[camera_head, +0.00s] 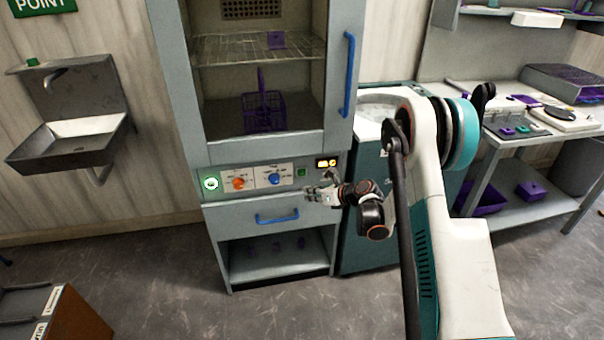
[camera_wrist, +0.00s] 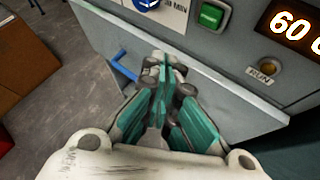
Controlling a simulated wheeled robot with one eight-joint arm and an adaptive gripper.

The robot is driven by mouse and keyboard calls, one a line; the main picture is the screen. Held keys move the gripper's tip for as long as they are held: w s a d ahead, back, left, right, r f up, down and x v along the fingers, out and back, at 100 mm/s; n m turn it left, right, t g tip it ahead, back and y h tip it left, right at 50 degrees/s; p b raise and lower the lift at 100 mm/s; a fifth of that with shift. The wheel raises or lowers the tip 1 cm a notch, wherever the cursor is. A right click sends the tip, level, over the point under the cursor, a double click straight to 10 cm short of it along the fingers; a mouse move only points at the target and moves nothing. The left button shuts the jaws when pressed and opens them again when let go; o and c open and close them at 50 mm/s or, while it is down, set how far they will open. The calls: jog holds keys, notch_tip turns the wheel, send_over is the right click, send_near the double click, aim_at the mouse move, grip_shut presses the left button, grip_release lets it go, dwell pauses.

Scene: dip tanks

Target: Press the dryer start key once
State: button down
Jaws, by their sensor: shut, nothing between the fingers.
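The dryer (camera_head: 270,145) is a tall grey cabinet with a control panel across its middle. A square green key (camera_head: 302,172) sits on the panel between the blue knob and the lit display; in the wrist view the green key (camera_wrist: 210,15) is at the top, clear of my fingers. A round, lit green button (camera_head: 210,183) is at the panel's left end. I cannot read which of the two is marked start. My gripper (camera_head: 309,192) is shut and empty, in front of the panel's right part below the square key; it also shows in the wrist view (camera_wrist: 164,64).
An orange knob (camera_head: 239,183) and a blue knob (camera_head: 274,179) sit on the panel. A blue drawer handle (camera_head: 277,218) juts out underneath. A sink (camera_head: 75,140) hangs at left, a bench (camera_head: 540,130) stands right.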

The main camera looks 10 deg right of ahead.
aim_at(302, 172)
jog(key=shift+w, duration=3.3)
jog(key=shift+w, duration=0.1)
jog(key=shift+w, duration=0.3)
jog(key=shift+w, duration=0.4)
jog(key=shift+s, duration=0.1)
jog(key=shift+s+b, duration=0.45)
jog(key=shift+s, duration=0.3)
